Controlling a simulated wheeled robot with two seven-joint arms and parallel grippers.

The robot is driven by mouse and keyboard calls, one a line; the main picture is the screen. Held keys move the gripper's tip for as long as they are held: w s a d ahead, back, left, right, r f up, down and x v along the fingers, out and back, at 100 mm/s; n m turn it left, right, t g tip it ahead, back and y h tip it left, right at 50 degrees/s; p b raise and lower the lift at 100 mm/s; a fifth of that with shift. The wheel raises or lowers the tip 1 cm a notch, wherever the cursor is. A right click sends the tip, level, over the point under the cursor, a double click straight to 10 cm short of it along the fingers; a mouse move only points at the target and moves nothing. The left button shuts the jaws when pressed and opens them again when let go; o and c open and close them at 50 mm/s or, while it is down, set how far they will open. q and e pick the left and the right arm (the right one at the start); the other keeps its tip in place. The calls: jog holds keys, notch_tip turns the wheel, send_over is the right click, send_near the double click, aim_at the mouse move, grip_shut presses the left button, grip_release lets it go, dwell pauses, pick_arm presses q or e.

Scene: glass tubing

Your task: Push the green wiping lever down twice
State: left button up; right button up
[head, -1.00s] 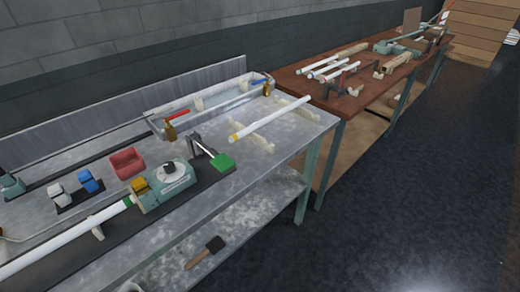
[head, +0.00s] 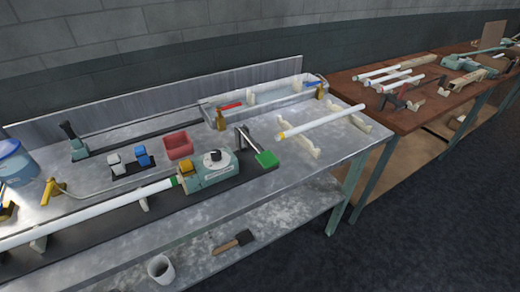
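The green wiping lever's pad (head: 266,159) sits at the end of a pale rod on the metal bench. Its rod rises up and left to a dark bracket (head: 240,138). The pad is at the bench's front side, just right of a teal device (head: 211,171) with a round dial on top. Neither of my grippers shows in the head view, and nothing touches the lever.
A long white tube (head: 95,212) runs left from the teal device. Another tube (head: 325,120) rests on cream supports at right. A red bin (head: 178,145) stands behind the device. The metal bench (head: 290,175) has clear space right of the lever. A wooden table adjoins at right.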

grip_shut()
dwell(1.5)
